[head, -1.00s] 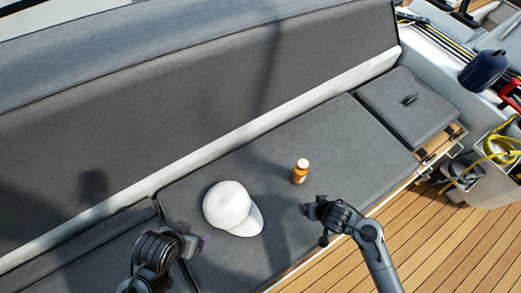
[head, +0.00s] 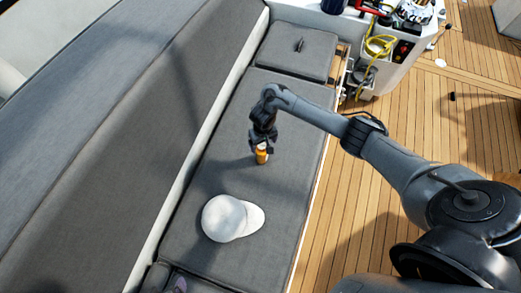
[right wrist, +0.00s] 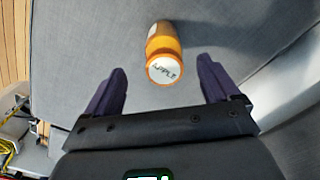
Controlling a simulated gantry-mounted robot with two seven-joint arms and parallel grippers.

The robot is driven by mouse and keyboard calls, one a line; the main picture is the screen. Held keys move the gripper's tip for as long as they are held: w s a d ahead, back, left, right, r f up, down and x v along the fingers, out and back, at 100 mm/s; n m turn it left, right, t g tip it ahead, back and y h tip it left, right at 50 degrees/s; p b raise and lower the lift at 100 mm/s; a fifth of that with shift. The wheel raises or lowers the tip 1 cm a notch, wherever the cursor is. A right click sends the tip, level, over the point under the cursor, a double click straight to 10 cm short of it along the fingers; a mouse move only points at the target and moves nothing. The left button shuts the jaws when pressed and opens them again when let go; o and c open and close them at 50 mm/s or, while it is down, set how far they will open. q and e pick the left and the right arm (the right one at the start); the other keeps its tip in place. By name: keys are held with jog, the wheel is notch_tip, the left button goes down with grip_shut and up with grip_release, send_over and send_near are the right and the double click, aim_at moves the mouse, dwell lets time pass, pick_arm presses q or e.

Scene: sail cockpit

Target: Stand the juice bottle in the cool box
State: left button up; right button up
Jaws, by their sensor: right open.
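The juice bottle (head: 262,157) is small and orange and stands upright on the grey seat cushion. In the right wrist view the bottle (right wrist: 165,48) shows a white top lettered "APPLE". My right gripper (head: 262,146) is just above the bottle, pointing down. In the right wrist view its open fingers (right wrist: 160,76) lie to either side of the bottle's line, with the top just beyond the fingertips; they are not closed on it. I cannot make out an open cool box; a padded lid with a handle (head: 298,46) closes the bench's far end.
A white cap (head: 228,218) lies on the seat cushion (head: 215,165) nearer than the bottle. The tall backrest (head: 130,130) runs along the left. A side locker with a yellow hose (head: 380,46) stands beyond the bench. The wooden deck (head: 325,230) is on the right.

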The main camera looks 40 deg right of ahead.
aim_at(262, 153)
jog(key=shift+w+a+f+b, duration=0.15)
jog(key=shift+f+b, duration=0.45)
jog(key=shift+f, duration=0.85)
jog(key=shift+a+f+b, duration=0.1)
jog(key=shift+f+b, duration=0.45)
jog(key=shift+f, duration=0.9)
jog(key=shift+c, duration=0.3)
jog(key=c, duration=1.2)
jog(key=shift+c, duration=0.5)
jog(key=shift+r, duration=0.15)
